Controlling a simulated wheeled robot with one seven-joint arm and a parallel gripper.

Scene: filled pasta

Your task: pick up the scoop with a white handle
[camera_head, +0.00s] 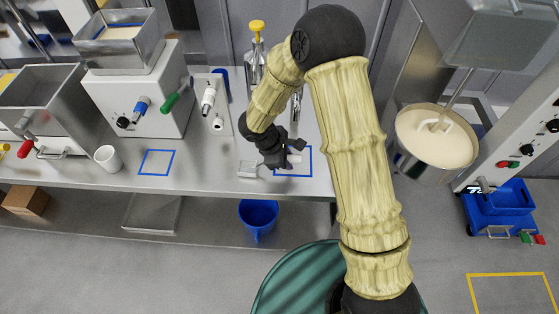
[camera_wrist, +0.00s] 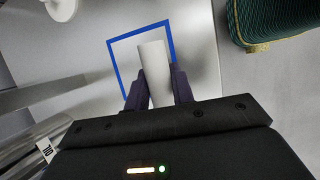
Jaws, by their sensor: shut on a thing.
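The white handle of the scoop (camera_wrist: 153,62) lies between the two dark fingers of my gripper (camera_wrist: 158,88) in the wrist view. The fingers are shut on the handle, and its far end sticks out beyond them. In the head view my gripper (camera_head: 286,158) is low over the table, at a blue square outline (camera_head: 311,165). The pale scoop head (camera_head: 248,170) shows left of the gripper, near the table's front edge. The gripper hides the middle of the scoop. Whether the scoop touches the table, I cannot tell.
A white cup (camera_head: 108,159) and a second blue outline (camera_head: 157,163) are left on the table (camera_head: 210,177). A dispenser with a yellow top (camera_head: 257,55) stands behind my arm. A blue bucket (camera_head: 258,217) is below the front edge. A mixing bowl (camera_head: 436,135) is at right.

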